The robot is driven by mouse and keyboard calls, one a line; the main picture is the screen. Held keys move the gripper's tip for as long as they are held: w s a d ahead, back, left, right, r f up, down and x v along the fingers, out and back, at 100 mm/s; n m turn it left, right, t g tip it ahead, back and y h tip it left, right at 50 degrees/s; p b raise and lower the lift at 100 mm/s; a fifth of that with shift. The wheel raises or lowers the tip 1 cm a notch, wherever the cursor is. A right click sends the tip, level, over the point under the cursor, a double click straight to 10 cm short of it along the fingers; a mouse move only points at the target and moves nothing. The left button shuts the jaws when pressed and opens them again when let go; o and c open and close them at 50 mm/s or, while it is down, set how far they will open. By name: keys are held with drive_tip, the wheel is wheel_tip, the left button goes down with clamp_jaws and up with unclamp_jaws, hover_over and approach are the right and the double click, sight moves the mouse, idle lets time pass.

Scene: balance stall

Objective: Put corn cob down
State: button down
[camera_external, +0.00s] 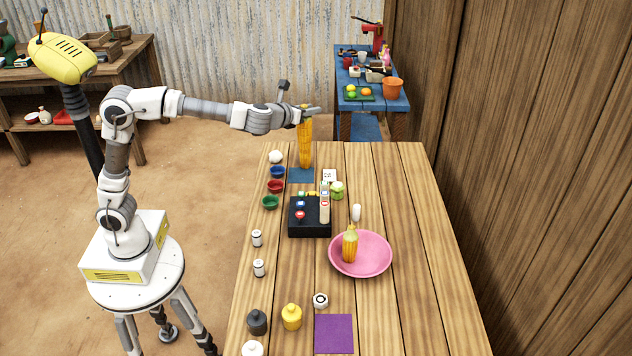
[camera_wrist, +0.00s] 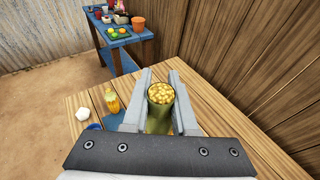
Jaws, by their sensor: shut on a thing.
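My gripper (camera_external: 305,109) is shut on a corn cob (camera_wrist: 160,95), one finger on each side. In the wrist view its yellow kernels face the camera, with green below. A yellow cob-like thing (camera_wrist: 112,103) stands apart to the left, by a blue mat (camera_wrist: 113,122). In the external view a tall yellow cob shape (camera_external: 305,143) shows under my gripper, above the blue mat (camera_external: 300,176). I cannot tell there whether the held cob and the standing thing overlap, or whether the held cob touches anything.
A pink bowl (camera_external: 374,271) holds another yellow cob-like thing (camera_external: 350,245). A black tray (camera_external: 308,229), small blue, red and green bowls, a white round thing (camera_external: 275,156) and a purple mat (camera_external: 333,334) are on the table. The table's right side is clear.

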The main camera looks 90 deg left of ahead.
drive_tip(key=w+d+m+t+h+p, duration=0.2)
drive_tip(key=w+d+p, duration=0.15)
drive_tip(key=d, duration=0.75)
drive_tip(key=w+d+m+t+h+p, duration=0.15)
drive_tip(key=w+d, duration=0.35)
drive_tip(key=d, duration=0.6)
drive_tip(key=w+d+m+t+h+p, duration=0.1)
drive_tip(key=w+d+m+h+p, duration=0.25)
drive_tip(key=d, duration=0.75)
drive_tip(key=w+a+f+b, duration=0.1)
drive_tip(key=w+a+f, duration=0.2)
drive_tip(key=a+f, duration=0.2)
drive_tip(key=w+a+f+y+b, duration=0.1)
drive_tip(key=w+a+f+b, duration=0.1)
drive_tip(key=a+f, duration=0.4)
drive_tip(key=shift+w+f+n, duration=0.4)
drive_tip(key=shift+w+f, duration=0.25)
drive_tip(key=shift+f, duration=1.95)
drive_tip(key=shift+f+b, duration=0.35)
drive_tip(key=shift+b, duration=0.1)
